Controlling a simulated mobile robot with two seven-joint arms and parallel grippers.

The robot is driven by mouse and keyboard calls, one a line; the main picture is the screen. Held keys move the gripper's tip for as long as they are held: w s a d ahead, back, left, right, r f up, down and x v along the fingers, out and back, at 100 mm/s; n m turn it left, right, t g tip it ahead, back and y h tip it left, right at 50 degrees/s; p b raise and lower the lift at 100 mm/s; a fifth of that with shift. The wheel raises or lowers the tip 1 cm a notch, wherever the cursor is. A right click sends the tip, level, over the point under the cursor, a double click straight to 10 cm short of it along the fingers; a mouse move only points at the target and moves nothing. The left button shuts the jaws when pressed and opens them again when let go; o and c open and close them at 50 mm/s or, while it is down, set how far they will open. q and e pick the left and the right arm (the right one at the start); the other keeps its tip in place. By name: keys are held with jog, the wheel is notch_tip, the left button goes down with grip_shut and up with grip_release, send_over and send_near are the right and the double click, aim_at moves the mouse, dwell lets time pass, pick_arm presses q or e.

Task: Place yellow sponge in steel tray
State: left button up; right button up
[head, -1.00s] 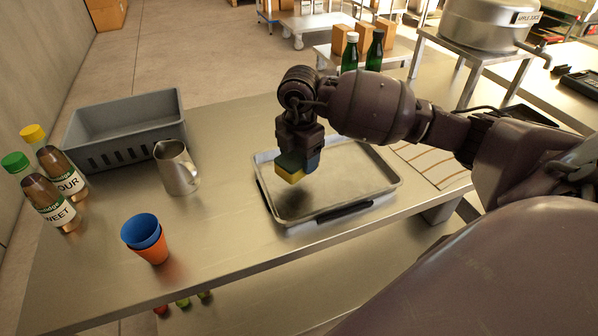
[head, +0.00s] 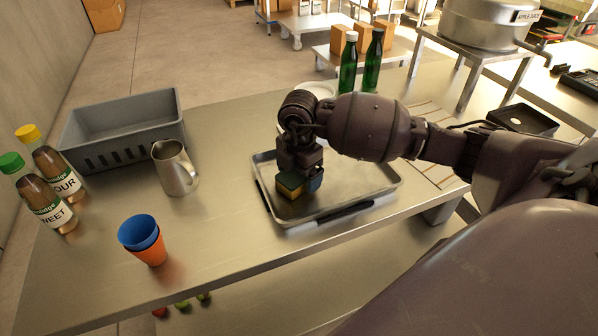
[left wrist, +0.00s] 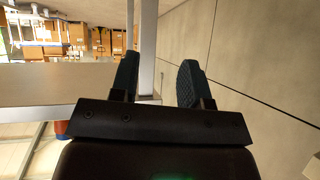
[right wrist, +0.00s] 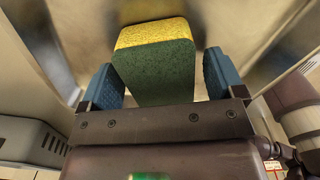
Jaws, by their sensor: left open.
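The yellow sponge (head: 291,187), with a dark green top layer, sits in the steel tray (head: 375,191), in its left part, and looks flat on the tray floor. My right gripper (head: 302,178) is down over it. In the right wrist view the sponge (right wrist: 155,65) lies between the blue fingers of the right gripper (right wrist: 163,85). A narrow gap shows beside the right-hand finger, so the jaws look open around it. My left gripper (left wrist: 155,85) is open and empty in the left wrist view, away from the tray; it is outside the head view.
Nested blue and orange cups (head: 146,243), a metal pitcher (head: 174,168), a grey crate (head: 120,152) and two bottles (head: 50,185) stand left of the tray. A white plate (head: 318,89) is partly hidden behind my right arm.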

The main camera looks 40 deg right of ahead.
pick_arm(q)
jog(key=shift+s+a+r+p, duration=0.2)
jog(key=shift+s+p, duration=0.25)
jog(key=shift+p, duration=0.3)
pick_arm(e)
notch_tip(320, 180, up, 12)
jog(key=shift+r, duration=0.2)
pick_arm(q)
jog(key=shift+w+d+r, duration=0.15)
jog(key=shift+w+r, duration=0.05)
jog(key=shift+w, duration=0.15)
